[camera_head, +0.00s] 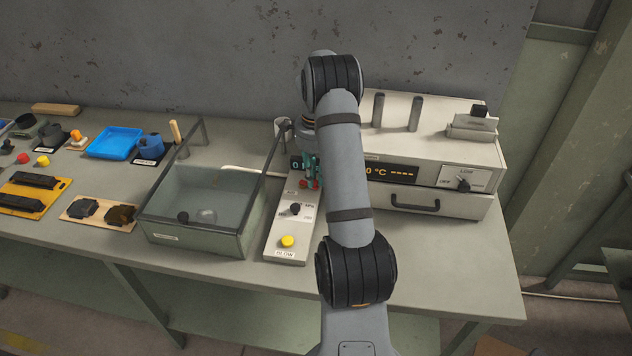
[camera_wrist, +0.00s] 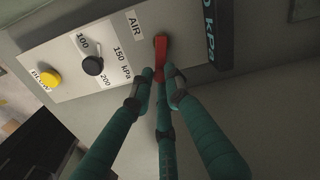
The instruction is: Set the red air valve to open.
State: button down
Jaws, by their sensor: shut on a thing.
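The red air valve (camera_wrist: 160,48) is a red lever beside the AIR label on the pale control panel (camera_wrist: 118,30). Parts of the red valve (camera_head: 304,184) also show in the head view, at the upper end of the panel. My gripper (camera_wrist: 161,76) has teal fingers and is shut on the lever's near end. In the head view my gripper (camera_head: 312,168) is at the valve, partly hidden by my arm. The fingers cover part of the lever. I cannot tell the valve's exact setting.
The panel also carries a black pressure knob (camera_wrist: 92,66), a yellow button (camera_wrist: 47,78) and a kPa display (camera_wrist: 214,30). A glass-walled tank (camera_head: 200,205) stands left of the panel. A heater unit (camera_head: 440,150) with a drawer stands right. Bench space is clear at front right.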

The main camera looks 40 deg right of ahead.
jog(key=m+b, duration=0.2)
jog(key=a+m+b, duration=0.1)
jog(key=shift+s+a+f+m+b, duration=0.1)
jog(key=shift+a+f+m+b, duration=0.1)
jog(key=shift+f+m+b, duration=0.15)
jog(key=m+b, duration=0.1)
jog(key=m, duration=0.1)
jog(key=a+m+b, duration=0.1)
jog(key=b, duration=0.1)
jog(key=shift+a+r+m, duration=0.1)
jog(key=shift+r+m, duration=0.05)
jog(key=shift+m, duration=0.2)
jog(key=m, duration=0.1)
jog(key=m+b, duration=0.1)
jog(key=a+m+b, duration=0.1)
jog(key=shift+w+m, duration=0.3)
jog(key=shift+w+a+r+m+b, duration=0.1)
jog(key=shift+w+a+m+b, duration=0.15)
jog(key=shift+m+b, duration=0.4)
jog(key=shift+w+a+r+m+b, duration=0.1)
jog(key=shift+a+m+b, duration=0.15)
jog(key=shift+m, duration=0.7)
jog(key=c, duration=1.7)
grip_release()
